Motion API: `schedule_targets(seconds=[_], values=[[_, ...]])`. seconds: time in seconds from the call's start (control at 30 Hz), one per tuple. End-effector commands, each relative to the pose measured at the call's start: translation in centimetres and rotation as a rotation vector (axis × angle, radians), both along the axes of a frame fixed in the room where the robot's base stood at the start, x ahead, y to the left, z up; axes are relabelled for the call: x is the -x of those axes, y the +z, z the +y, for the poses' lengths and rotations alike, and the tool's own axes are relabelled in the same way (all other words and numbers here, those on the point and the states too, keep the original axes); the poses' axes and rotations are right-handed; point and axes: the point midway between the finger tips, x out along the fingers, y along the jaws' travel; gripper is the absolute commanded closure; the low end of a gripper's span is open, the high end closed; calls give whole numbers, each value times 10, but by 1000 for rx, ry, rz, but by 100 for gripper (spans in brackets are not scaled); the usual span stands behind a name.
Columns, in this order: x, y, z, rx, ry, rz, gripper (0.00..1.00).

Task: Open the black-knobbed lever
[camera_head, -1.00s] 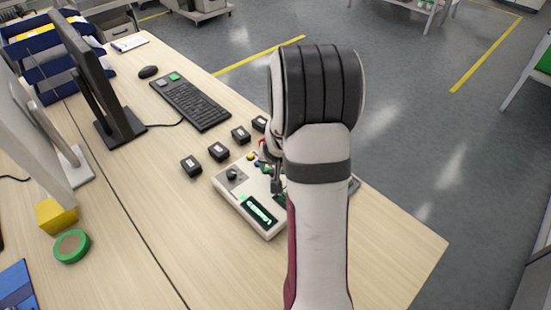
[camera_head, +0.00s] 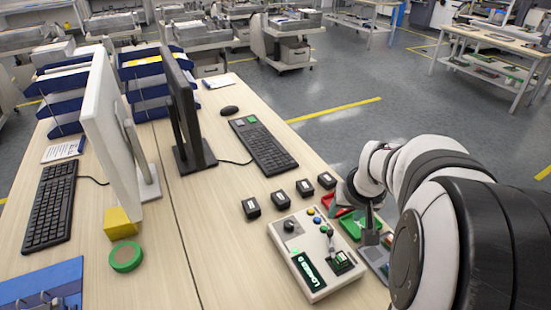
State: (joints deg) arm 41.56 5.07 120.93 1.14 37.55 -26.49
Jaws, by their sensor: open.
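A pale control box (camera_head: 289,254) lies on the desk, with a lit green display (camera_head: 308,270) on its front. A black round knob (camera_head: 290,227) sits at its upper left. A slim upright lever with a dark knob (camera_head: 330,233) stands near the box's right side, by a dark socket with a green piece (camera_head: 343,262). My gripper (camera_head: 370,238) points down just right of the box, apart from the lever. It looks empty; its fingertips are small and partly unclear.
Several small black blocks (camera_head: 251,208) stand behind the box. Red (camera_head: 342,211) and green (camera_head: 351,229) trays lie behind and right, near my gripper. Bare desk lies left of the box.

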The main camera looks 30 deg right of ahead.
Motion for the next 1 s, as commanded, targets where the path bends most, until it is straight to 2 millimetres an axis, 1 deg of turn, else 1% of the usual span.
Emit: schedule_targets(seconds=[0.03,0.1,0.17,0.27,0.5,0.63,0.7,0.8,1.0], values=[[0,0,-2,15,61,11,44],[-1,-3,-3,30,127,22,44],[-4,-11,-4,33,144,26,44],[-11,-34,-8,30,143,27,44],[-37,-101,-19,31,141,28,44],[-47,-128,-24,34,141,26,44],[-51,-136,-26,34,140,24,44],[-54,-143,-27,35,141,24,44],[-55,-146,-28,35,140,23,44]])
